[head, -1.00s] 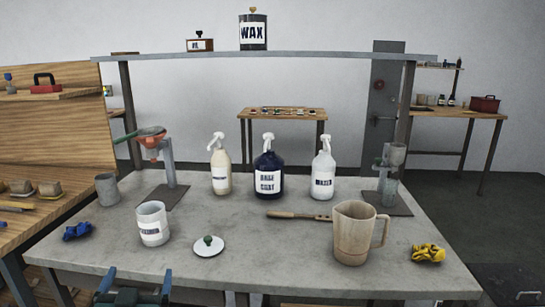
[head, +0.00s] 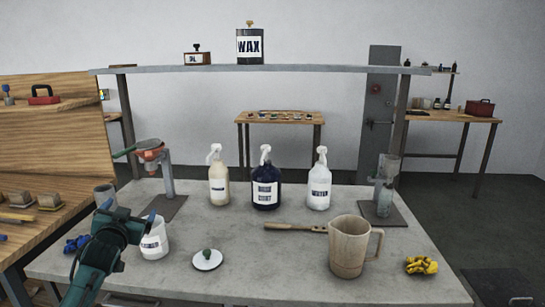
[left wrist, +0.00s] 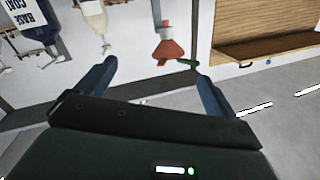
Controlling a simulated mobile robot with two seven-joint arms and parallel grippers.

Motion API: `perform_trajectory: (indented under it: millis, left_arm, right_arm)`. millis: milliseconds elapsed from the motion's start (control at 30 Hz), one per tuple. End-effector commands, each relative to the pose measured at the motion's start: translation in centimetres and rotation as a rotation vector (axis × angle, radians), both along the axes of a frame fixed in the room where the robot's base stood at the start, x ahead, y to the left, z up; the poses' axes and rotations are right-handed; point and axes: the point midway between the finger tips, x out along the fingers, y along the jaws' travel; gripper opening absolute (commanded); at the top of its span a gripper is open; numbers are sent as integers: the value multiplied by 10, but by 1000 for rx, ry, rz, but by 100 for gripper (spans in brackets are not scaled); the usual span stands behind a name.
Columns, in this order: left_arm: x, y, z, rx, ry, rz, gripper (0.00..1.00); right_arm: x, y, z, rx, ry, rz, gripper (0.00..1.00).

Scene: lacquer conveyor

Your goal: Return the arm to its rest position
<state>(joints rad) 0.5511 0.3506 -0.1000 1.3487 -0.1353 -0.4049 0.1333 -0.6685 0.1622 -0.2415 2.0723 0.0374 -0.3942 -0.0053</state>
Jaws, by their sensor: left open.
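My left gripper (head: 128,212) is raised over the front left of the grey table (head: 290,280). It is open, with blue fingers spread and nothing between them. In the head view it overlaps part of a white labelled cup (head: 154,244); I cannot tell how close they are. The left wrist view shows both fingers (left wrist: 155,78) apart. Beyond them are an orange funnel (left wrist: 168,50) and a cream spray bottle (left wrist: 92,18). My right gripper is not in view.
A blue cloth (head: 74,244) and grey cup (head: 105,196) are near my left arm. A white lid (head: 207,260), beige pitcher (head: 348,250) and yellow cloth (head: 421,265) lie further right. A dark blue bottle (head: 266,188) stands behind. A wooden bench (head: 50,130) is at left.

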Motion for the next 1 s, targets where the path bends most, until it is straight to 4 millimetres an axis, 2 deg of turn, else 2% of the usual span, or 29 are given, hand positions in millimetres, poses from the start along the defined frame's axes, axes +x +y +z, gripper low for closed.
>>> perform_trajectory:
  millis: [100, 200, 267, 367, 467, 567, 700, 800, 900, 1000]
  left_arm:
    - [1, -12, -3, -11, 12, -62, 94]
    - [-19, -33, -45, -15, 66, -96, 94]
    - [-32, -45, -67, -21, 92, -115, 94]
    - [-59, -66, -103, -33, 141, -148, 94]
    - [-94, -91, -144, -56, 199, -188, 94]
    - [-142, -120, -186, -89, 268, -230, 94]
    - [-227, -162, -234, -160, 374, -287, 94]
    - [-286, -187, -255, -217, 442, -314, 94]
    - [-335, -205, -264, -268, 498, -330, 94]
    - [-369, -217, -266, -308, 537, -336, 94]
  right_arm:
    - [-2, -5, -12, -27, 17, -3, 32]
    - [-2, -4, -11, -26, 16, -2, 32]
    - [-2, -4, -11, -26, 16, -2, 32]
    - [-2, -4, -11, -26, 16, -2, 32]
    - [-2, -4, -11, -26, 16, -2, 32]
    - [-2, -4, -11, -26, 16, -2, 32]
    - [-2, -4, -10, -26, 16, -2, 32]
    - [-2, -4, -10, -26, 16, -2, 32]
    - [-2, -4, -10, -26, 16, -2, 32]
    - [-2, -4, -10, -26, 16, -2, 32]
